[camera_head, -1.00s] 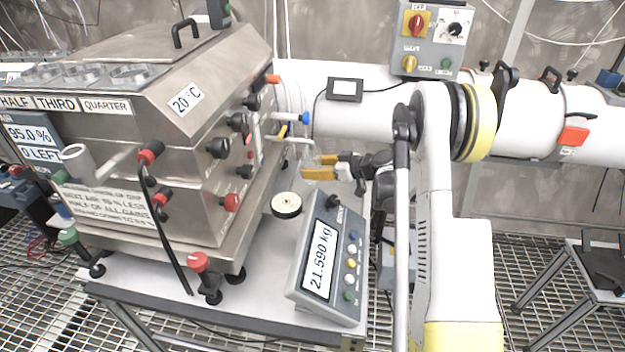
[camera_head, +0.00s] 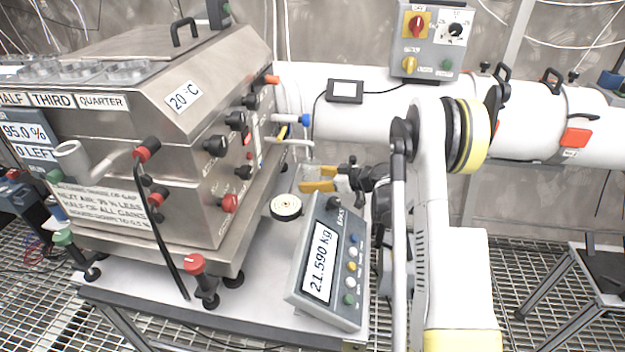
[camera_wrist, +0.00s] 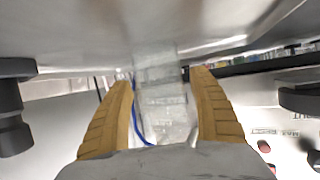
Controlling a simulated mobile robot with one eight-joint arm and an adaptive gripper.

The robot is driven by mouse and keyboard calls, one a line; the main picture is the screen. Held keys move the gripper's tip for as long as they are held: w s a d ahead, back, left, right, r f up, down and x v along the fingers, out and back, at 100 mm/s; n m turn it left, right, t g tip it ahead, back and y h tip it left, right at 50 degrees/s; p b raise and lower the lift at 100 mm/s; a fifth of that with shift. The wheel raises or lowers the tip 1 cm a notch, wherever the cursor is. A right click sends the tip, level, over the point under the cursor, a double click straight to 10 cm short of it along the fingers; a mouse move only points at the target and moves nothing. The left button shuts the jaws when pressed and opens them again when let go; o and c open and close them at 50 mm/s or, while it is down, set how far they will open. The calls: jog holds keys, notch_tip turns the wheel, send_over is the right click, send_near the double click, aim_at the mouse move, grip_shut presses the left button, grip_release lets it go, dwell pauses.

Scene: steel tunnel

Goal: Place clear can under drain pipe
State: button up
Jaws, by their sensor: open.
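My gripper (camera_head: 308,179), with orange-yellow fingers, is level and points left, just below the drain pipe (camera_head: 297,142) on the right side of the steel machine. The clear can (camera_wrist: 163,95) shows between the two fingers (camera_wrist: 163,82) in the wrist view, with a gap visible beside each finger. In the head view the can (camera_head: 309,171) is faint, at the fingertips and just below the pipe's end. The jaws are open. The can's base and what it rests on are hard to make out.
The steel machine (camera_head: 187,141) stands close on the left. A round pale disc (camera_head: 286,206) lies on the white bench in front of the gripper. A scale reading 21.590 kg (camera_head: 323,262) stands nearer. A white horizontal pipe (camera_head: 365,120) runs behind.

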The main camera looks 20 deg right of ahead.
jog(key=shift+r, duration=0.15)
jog(key=shift+s+d+r+p, duration=0.15)
jog(key=shift+s+r+p, duration=0.05)
jog(key=shift+p, duration=0.1)
jog(key=p+v, duration=0.3)
jog(key=v, duration=0.8)
jog(key=s+a+r+m+g+h, duration=0.2)
jog(key=s+a+r, duration=0.2)
jog(key=a+r, duration=0.3)
jog(key=s+a+r+m+g+h, duration=0.1)
jog(key=s+a+r+m+g, duration=0.1)
jog(key=s+a+r, duration=0.5)
jog(key=s+a+r+m+h, duration=0.1)
jog(key=s+a+h, duration=0.3)
jog(key=s, duration=1.3)
jog(key=a+m, duration=0.1)
jog(key=a, duration=0.2)
jog(key=shift+s+m+h, duration=0.3)
jog(key=shift+s+m, duration=0.05)
jog(key=shift+m, duration=0.05)
